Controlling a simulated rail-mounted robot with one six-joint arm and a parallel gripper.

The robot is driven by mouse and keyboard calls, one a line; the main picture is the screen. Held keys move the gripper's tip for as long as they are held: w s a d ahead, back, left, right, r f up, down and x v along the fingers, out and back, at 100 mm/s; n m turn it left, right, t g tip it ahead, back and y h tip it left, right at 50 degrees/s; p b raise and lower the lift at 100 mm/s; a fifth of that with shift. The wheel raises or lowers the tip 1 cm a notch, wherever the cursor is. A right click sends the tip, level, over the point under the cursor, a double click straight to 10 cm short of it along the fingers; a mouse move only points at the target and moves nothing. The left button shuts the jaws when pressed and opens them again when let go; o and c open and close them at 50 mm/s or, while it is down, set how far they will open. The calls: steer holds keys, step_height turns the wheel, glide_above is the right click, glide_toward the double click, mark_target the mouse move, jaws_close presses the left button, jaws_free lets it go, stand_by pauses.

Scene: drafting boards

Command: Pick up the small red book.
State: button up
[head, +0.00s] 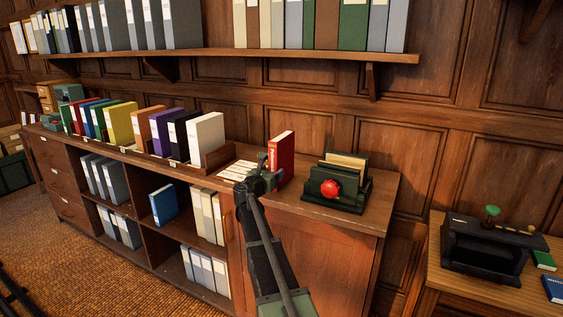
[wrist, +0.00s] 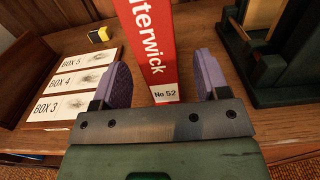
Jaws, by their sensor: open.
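The red book (head: 281,157) stands upright on the cabinet top, its white-lettered spine towards me. In the wrist view the red book (wrist: 153,45) shows lettering ending "terwick" and a white "No 52" label low on the spine. My gripper (head: 266,172) is at the book's front in the head view and hides part of it. In the wrist view my gripper (wrist: 162,63) is open, with one purple-padded finger on each side of the spine. Gaps show between the pads and the book. I cannot tell how far the fingers reach along its sides.
Labelled cards (wrist: 75,82) lie left of the book, with a small yellow-and-black block (wrist: 99,34) behind. A dark green device with a red knob (head: 331,188) stands close on the right. Coloured binders (head: 120,122) line the cabinet left; a shelf (head: 300,54) hangs above.

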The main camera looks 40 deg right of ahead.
mark_target(281, 160)
steer(key=x, duration=0.5)
steer(key=shift+r, duration=0.1)
jaws_close()
